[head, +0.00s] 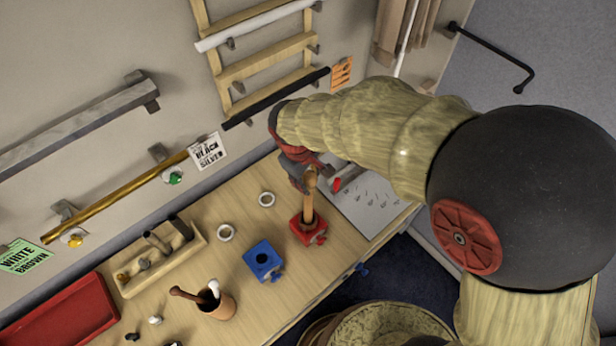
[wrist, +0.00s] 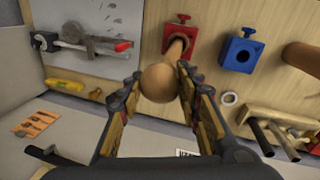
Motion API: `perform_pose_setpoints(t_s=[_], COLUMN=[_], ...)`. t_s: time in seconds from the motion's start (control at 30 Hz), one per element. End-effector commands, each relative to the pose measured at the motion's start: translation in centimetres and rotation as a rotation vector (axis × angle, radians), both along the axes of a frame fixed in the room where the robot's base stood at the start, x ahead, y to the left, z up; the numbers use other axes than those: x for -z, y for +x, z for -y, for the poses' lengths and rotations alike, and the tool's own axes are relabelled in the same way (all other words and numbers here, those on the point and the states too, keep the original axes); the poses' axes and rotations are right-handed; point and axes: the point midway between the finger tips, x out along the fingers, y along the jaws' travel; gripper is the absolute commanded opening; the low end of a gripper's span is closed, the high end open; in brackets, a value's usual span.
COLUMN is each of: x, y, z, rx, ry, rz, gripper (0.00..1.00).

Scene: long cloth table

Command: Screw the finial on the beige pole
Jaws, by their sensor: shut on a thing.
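The beige pole (head: 308,207) stands upright in a red clamp block (head: 302,232) near the table's front edge. In the wrist view the pole (wrist: 177,47) rises from the red block (wrist: 178,26) toward my camera. The finial, a round tan wooden ball (wrist: 159,82), is at the pole's near end, in line with it. My gripper (wrist: 160,78) is shut on the finial, one finger on each side. In the head view my gripper (head: 304,176) is at the pole's top and partly hides it. How far the finial is threaded cannot be told.
A blue clamp block (head: 263,261) stands left of the red one. A cup with rods (head: 217,303), a wooden tool tray (head: 165,258) and a red tray (head: 65,318) are further left.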

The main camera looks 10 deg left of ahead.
Motion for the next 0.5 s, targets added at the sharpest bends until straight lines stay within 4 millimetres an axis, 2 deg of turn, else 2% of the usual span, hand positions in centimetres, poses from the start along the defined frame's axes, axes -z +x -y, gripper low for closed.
perform_pose_setpoints(t_s=[0.4,0.43,0.5], x=[0.45,0.45,0.44], y=[0.01,0.01,0.01], z=[-0.01,-0.01,-0.02], rx=[0.0,0.0,0.0], ry=[0.0,0.0,0.0], rz=[0.0,0.0,0.0], gripper=[0.09,0.34,0.38])
